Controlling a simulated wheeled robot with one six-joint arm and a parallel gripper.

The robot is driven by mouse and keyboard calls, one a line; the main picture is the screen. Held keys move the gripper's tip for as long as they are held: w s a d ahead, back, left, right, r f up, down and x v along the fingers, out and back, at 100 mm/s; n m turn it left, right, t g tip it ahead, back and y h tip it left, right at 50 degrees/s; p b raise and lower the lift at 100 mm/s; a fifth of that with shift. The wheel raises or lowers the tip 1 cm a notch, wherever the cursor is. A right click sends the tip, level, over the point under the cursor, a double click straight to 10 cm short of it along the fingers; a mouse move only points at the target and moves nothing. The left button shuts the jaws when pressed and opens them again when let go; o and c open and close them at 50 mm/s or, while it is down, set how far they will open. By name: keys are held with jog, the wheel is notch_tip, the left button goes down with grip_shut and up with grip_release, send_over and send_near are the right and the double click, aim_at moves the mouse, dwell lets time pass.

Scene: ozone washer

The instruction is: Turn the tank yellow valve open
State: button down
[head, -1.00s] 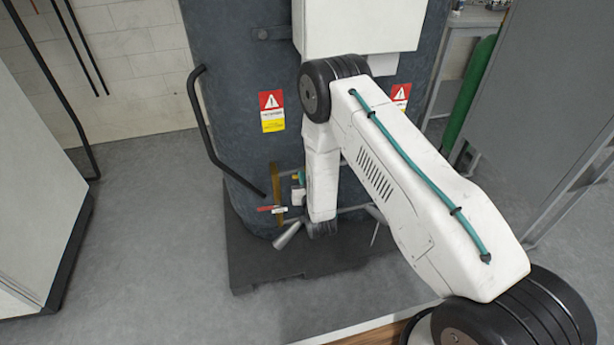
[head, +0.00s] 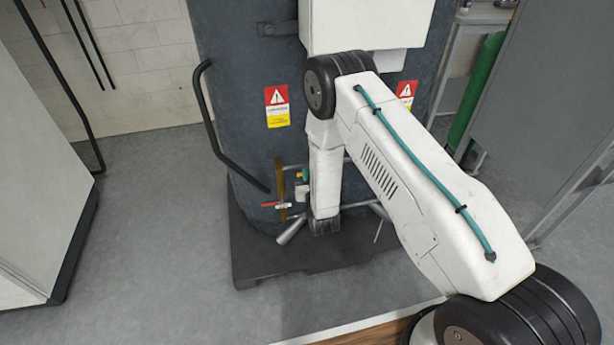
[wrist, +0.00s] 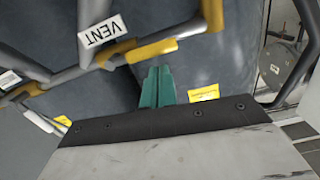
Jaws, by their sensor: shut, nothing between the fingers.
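The dark grey-blue tank (head: 235,115) stands ahead in the head view. Its piping (wrist: 70,75) crosses the upper left of the wrist view. A yellow valve handle (wrist: 152,51) sits on this piping beside a white tag reading VENT (wrist: 103,29), upside down. My gripper (wrist: 157,70) has teal fingers that are shut and empty. Their tips are just below the yellow handle in the wrist view; I cannot tell if they touch it. In the head view my arm hides most of the gripper and the valve area. A red handle (head: 271,205) shows left of my arm.
A black bent bar (head: 212,125) stands out from the tank's left side. The tank rests on a dark base (head: 265,270). A white cabinet (head: 40,190) is at left and a grey panel (head: 550,120) at right. Grey floor is clear at left.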

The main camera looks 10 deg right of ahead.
jog(key=s+r, duration=0.3)
jog(key=s, duration=0.7)
jog(key=shift+s+r, duration=0.35)
